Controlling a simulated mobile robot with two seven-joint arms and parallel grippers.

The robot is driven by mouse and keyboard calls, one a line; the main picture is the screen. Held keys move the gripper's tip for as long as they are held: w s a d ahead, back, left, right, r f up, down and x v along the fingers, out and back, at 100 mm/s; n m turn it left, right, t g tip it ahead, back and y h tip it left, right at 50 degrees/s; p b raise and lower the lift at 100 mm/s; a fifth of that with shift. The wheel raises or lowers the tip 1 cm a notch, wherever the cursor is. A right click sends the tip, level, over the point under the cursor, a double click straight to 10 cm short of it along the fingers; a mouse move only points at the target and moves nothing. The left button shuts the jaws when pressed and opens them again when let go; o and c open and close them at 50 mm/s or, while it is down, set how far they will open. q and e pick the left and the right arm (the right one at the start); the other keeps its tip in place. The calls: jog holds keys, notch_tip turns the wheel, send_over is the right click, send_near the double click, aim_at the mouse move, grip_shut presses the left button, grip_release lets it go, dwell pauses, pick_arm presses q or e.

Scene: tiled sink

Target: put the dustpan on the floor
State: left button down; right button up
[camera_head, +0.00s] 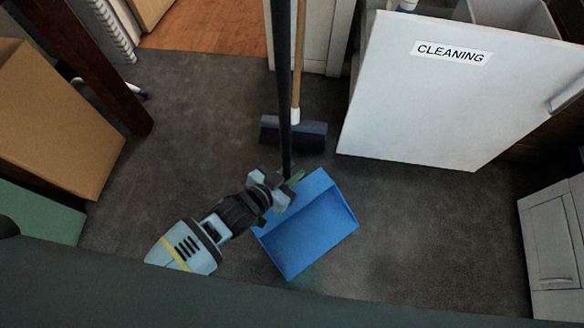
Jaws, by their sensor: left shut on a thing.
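The dustpan (308,232) is blue with a long dark upright handle that runs up out of the top of the view. Its pan is tilted in the picture, over the dark grey floor (190,120). My left gripper (278,192) is shut on the dustpan, low on the handle near the back of the pan. The fingers partly hide the joint between handle and pan. I cannot tell whether the pan touches the floor. My right gripper is not in view.
A broom (300,133) with a wooden handle stands behind the dustpan. A white door marked CLEANING (450,90) is at the upper right. A cardboard box (50,120) and a dark post (95,60) are at the left. Floor to the right of the dustpan is clear.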

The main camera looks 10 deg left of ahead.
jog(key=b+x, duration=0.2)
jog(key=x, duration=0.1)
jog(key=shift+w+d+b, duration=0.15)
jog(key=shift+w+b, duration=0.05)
jog(key=shift+b, duration=0.2)
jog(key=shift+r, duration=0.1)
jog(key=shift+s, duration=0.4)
